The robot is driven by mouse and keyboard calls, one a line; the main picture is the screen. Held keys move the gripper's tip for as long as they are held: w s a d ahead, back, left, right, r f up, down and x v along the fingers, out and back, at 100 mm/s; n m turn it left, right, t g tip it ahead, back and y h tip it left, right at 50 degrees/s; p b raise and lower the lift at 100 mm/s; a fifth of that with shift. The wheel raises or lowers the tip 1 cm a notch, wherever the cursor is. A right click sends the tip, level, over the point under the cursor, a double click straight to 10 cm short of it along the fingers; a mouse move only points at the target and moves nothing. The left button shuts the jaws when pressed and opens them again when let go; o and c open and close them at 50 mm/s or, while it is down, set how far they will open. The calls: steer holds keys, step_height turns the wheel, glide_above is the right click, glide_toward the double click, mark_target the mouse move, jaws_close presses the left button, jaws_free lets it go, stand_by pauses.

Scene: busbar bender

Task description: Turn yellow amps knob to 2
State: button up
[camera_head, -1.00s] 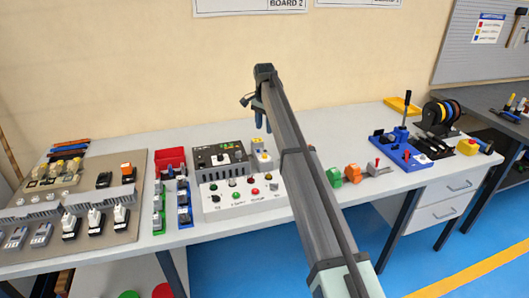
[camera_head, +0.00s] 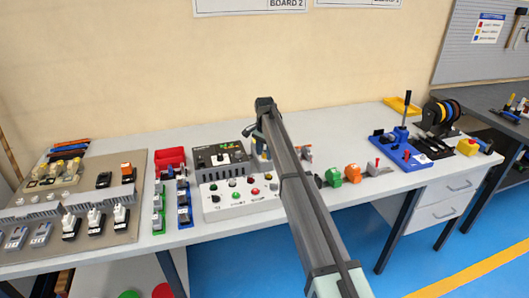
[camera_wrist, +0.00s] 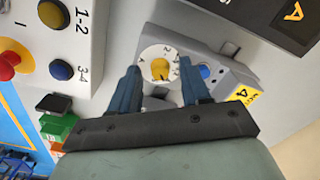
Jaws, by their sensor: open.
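The yellow amps knob (camera_wrist: 160,67) shows in the wrist view at the centre of a round white dial (camera_wrist: 147,55) with markings around it. My gripper (camera_wrist: 160,80) is open, with one blue finger on each side of the knob. I cannot tell whether the fingers touch it. The pointer's exact setting is too small to read. In the head view my gripper (camera_head: 259,147) is low over the device, which my arm and fingers mostly hide.
A white control panel (camera_head: 232,198) with coloured buttons stands close in front of the device. A dark meter box (camera_head: 221,158) stands to its left. Green and orange items (camera_head: 343,175) lie to the right of my arm.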

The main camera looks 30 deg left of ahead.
steer(key=shift+c, duration=0.3)
jaws_close()
steer(key=shift+n, duration=0.3)
steer(key=n, duration=0.5)
steer(key=shift+n, duration=0.4)
steer(key=n, duration=0.9)
steer(key=shift+n, duration=0.4)
steer(key=n, duration=0.3)
steer(key=shift+n, duration=0.4)
steer(key=n, duration=0.7)
